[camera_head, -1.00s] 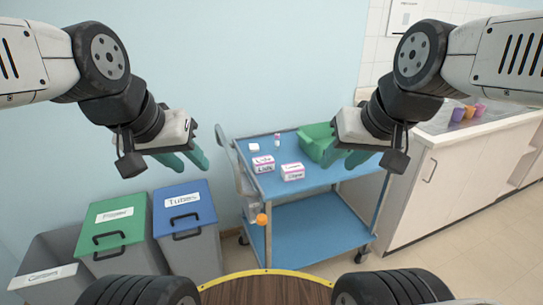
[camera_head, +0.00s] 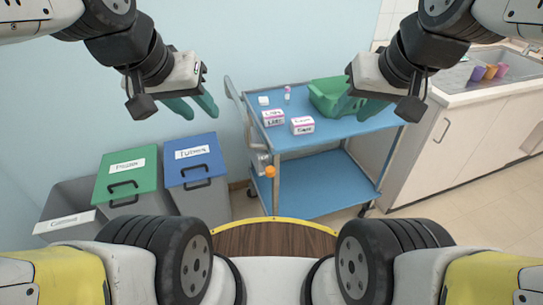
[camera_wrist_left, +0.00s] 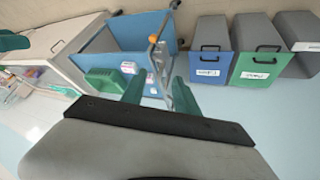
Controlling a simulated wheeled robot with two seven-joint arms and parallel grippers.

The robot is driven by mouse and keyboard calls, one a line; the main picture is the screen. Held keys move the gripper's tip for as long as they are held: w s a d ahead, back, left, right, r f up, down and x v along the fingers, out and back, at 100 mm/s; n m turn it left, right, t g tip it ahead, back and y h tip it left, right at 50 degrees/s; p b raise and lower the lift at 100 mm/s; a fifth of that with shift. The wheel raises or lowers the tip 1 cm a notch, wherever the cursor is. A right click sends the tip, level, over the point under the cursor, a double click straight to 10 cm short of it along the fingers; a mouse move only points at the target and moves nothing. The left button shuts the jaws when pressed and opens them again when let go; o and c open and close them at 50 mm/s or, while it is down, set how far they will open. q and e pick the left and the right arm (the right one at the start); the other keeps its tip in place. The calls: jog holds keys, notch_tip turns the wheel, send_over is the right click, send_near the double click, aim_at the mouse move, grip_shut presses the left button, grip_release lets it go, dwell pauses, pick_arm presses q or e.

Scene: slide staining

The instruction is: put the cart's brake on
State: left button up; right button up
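The cart (camera_head: 330,185) has two blue shelves on a grey metal frame and stands against the wall. A lever with an orange knob (camera_head: 270,172) sits low on its left end, below the push handle (camera_head: 236,92). The knob also shows in the left wrist view (camera_wrist_left: 153,38), beyond the fingertips. I cannot tell the lever's brake state. My left gripper (camera_head: 196,107) is open and empty, up and left of the knob, with its green fingers apart. My right gripper (camera_head: 358,107) looks open and empty, in front of the green tray in the picture.
The green tray (camera_head: 323,86), two small labelled boxes (camera_head: 302,125) and a small bottle are on the top shelf. A sink counter (camera_head: 455,90) is at the right.

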pick_arm(q)
jog(key=shift+c, duration=0.3)
